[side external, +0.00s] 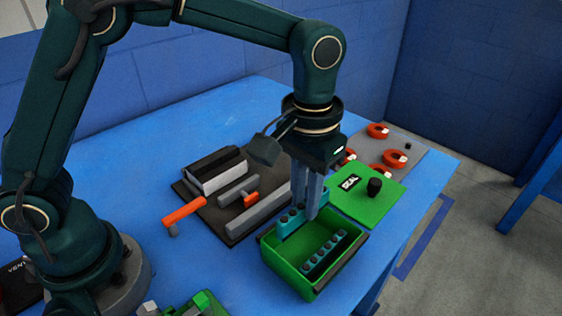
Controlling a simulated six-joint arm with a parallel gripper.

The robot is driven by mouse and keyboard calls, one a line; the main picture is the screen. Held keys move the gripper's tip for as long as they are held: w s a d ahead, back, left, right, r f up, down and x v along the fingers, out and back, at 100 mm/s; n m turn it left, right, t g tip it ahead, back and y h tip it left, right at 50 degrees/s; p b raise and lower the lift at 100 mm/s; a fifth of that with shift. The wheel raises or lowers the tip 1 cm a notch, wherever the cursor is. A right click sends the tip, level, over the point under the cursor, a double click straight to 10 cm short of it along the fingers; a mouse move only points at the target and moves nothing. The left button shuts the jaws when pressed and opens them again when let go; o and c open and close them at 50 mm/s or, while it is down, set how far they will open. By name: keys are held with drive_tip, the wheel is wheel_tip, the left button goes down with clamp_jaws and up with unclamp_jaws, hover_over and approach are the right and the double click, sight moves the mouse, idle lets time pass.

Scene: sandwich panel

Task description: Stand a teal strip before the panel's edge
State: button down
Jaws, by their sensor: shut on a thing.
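My gripper (310,212) points down at the far side of a green bin (284,272). It is shut on a teal strip (288,222) with dark round spots, at the bin's back-left rim. I cannot tell whether this strip touches the bin. A second strip, dark with teal spots (325,252), lies in the bin. The panel (217,180), a block of dark and pale grey layers, lies on a dark base plate (222,225) to the left of my gripper.
Grey bars (262,208) and an orange-handled part (184,212) are on or beside the base plate. A green plate labelled SEAL (362,207) carries a black knob (374,187). The blue table (130,170) is clear at left.

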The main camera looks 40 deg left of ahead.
drive_tip(key=shift+s+m, duration=0.15)
drive_tip(key=shift+m, duration=1.15)
drive_tip(key=a, duration=0.6)
drive_tip(key=w+a+r, duration=0.1)
drive_tip(key=a, duration=0.2)
drive_tip(key=shift+r, duration=0.1)
drive_tip(key=a+r+n, duration=0.2)
drive_tip(key=a+n, duration=0.1)
drive_tip(key=a, duration=0.7)
hover_over(229, 166)
drive_tip(key=s+d, duration=0.1)
drive_tip(key=d, duration=0.2)
drive_tip(key=shift+s+a+f, duration=0.1)
drive_tip(key=shift+f, duration=1.2)
drive_tip(key=shift+s+a+f, duration=0.1)
drive_tip(key=shift+f, duration=1.2)
drive_tip(key=shift+f, duration=0.3)
drive_tip(key=shift+f, duration=0.6)
drive_tip(key=shift+f, duration=0.4)
drive_tip(key=shift+f, duration=0.3)
